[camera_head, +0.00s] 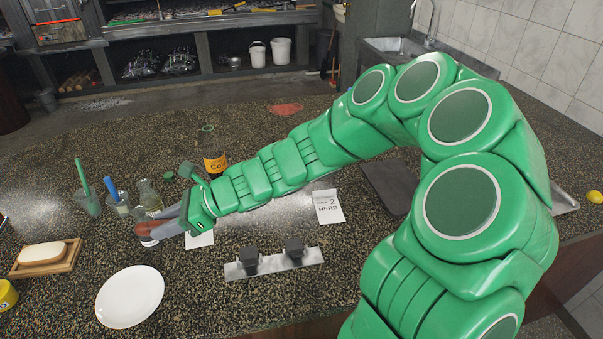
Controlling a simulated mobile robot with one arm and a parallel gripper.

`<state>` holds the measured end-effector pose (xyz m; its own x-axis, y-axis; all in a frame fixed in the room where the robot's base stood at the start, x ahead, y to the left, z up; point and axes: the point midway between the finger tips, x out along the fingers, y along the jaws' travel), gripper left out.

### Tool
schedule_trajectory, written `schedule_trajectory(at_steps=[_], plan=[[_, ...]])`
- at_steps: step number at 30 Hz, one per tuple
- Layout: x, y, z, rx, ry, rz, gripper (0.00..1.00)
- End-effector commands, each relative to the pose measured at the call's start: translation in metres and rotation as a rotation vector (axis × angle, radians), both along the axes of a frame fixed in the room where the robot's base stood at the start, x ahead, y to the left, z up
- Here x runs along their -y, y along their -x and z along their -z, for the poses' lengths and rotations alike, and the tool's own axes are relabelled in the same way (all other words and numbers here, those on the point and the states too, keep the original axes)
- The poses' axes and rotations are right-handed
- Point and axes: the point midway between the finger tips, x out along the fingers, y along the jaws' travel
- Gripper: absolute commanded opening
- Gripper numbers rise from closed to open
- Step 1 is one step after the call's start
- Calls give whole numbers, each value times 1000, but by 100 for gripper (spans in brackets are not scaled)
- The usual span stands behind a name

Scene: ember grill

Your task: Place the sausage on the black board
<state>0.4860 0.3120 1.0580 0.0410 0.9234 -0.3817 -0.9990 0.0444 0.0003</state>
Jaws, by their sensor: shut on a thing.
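My gripper (160,226) is at the left of the counter, at the end of my green arm. Its jaws are shut on a small reddish-brown thing (143,231), which looks like the sausage, though little of it shows. A small white thing (149,242) shows just below the jaws; I cannot tell what it is. A dark flat board (385,190), which looks like the black board, lies right of centre behind my arm, partly hidden by it. It is well apart from my gripper.
A white plate (130,297) and a wooden board (72,258) with a pale loaf-like item (43,253) are at the front left.

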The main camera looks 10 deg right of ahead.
Motion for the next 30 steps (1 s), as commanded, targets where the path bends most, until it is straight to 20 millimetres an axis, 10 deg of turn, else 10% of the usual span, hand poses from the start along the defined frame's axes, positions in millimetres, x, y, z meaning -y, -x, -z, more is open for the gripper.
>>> schedule_trajectory(at_steps=[30], plan=[[223,-76,-14,5,0,446,2]])
